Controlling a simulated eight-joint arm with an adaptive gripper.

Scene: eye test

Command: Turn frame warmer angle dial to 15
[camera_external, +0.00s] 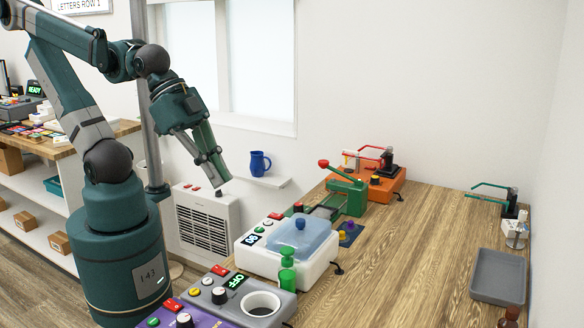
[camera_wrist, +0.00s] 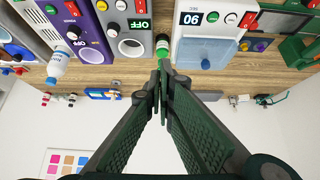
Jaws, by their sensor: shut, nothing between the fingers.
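No label naming the frame warmer is readable, so I cannot tell which machine it is. A grey machine (camera_external: 245,315) with a round well and a green OFF display (camera_external: 236,281) stands at the front; it also shows in the wrist view (camera_wrist: 137,29). Its black dial (camera_external: 219,295) also shows there (camera_wrist: 113,27); its setting is too small to read. A purple machine (camera_external: 207,319) beside it has another dark dial (camera_external: 184,320). My gripper (camera_external: 223,182) is shut and empty in the air, above and behind these machines; its fingertips meet in the wrist view (camera_wrist: 160,72).
A white machine (camera_external: 262,262) with a blue lid (camera_external: 301,243) and a 90 display stands beside the grey one. A green-capped bottle (camera_external: 287,270) stands near. Green (camera_external: 348,197) and orange (camera_external: 385,185) devices stand farther back. A grey tray (camera_external: 498,277) lies right; the middle wood is clear.

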